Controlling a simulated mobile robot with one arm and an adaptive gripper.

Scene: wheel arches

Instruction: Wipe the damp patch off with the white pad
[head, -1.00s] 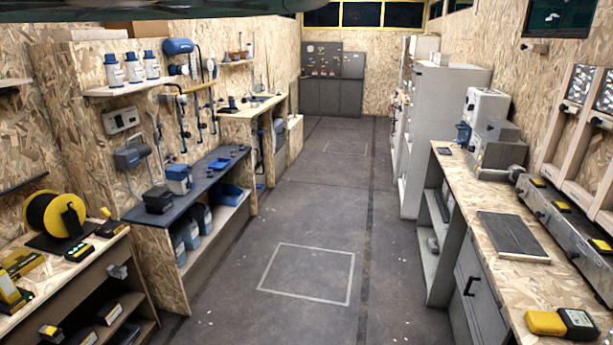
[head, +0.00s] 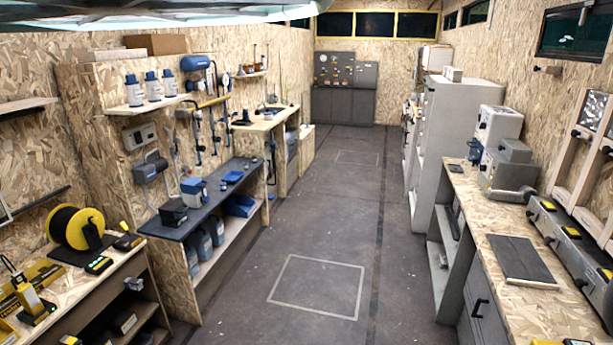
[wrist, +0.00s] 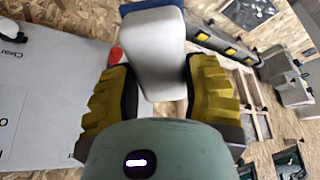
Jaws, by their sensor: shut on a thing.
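In the wrist view my gripper (wrist: 162,80) has its two yellow-and-black fingers on either side of the white pad (wrist: 157,50). The pad is a pale, rounded block with a blue part at its far end, and the fingers are shut on it. A light grey panel (wrist: 45,95) with black lettering, partly readable as "Clear", lies to the left of the gripper in that view. I cannot make out a damp patch in either view. My gripper and the pad do not show in the head view.
A workbench (head: 545,310) with a dark mat (head: 518,258) runs along the right, beside tall grey cabinets (head: 455,150). A dark-topped bench (head: 205,205) and a yellow cable reel (head: 75,228) stand on the left. The floor aisle (head: 325,225) between them is clear.

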